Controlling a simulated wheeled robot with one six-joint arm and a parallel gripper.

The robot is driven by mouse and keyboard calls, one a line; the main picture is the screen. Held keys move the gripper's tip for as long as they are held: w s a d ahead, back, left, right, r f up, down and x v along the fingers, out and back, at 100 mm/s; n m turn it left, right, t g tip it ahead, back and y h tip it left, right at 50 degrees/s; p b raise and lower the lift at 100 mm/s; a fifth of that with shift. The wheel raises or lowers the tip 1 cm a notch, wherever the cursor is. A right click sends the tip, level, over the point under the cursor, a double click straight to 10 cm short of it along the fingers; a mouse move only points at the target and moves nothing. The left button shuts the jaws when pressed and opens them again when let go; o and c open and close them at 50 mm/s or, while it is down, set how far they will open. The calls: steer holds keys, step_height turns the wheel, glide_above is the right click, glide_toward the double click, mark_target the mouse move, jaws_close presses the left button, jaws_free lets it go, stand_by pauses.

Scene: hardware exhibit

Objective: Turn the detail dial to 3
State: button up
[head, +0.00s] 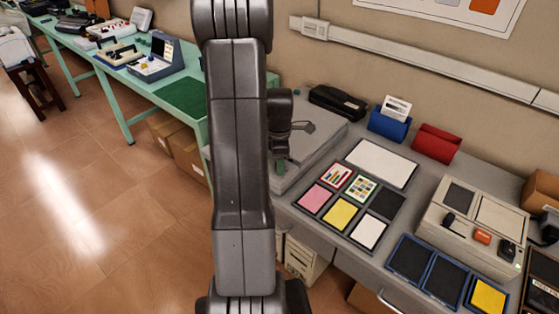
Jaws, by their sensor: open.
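A beige box device (430,228) stands on the grey bench at the right. On its front part are a dark knob (449,219), an orange knob (483,237) and another dark knob (507,250). Their labels and settings are too small to read, so I cannot tell which one is the detail dial. My gripper (297,128) shows only in part, behind my arm, over a grey flat-topped unit (325,140). It is well to the left of the beige device and apart from it. It is open, and no held thing shows.
Colored cards in a dark tray (328,225) lie between my gripper and the beige device. Blue-framed pads (408,258) lie in front of the device. A blue holder (390,124) and a red holder (435,144) stand along the wall. Open floor (100,210) lies at left.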

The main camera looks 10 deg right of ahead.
steer(key=shift+f, duration=0.1)
steer(key=c, duration=1)
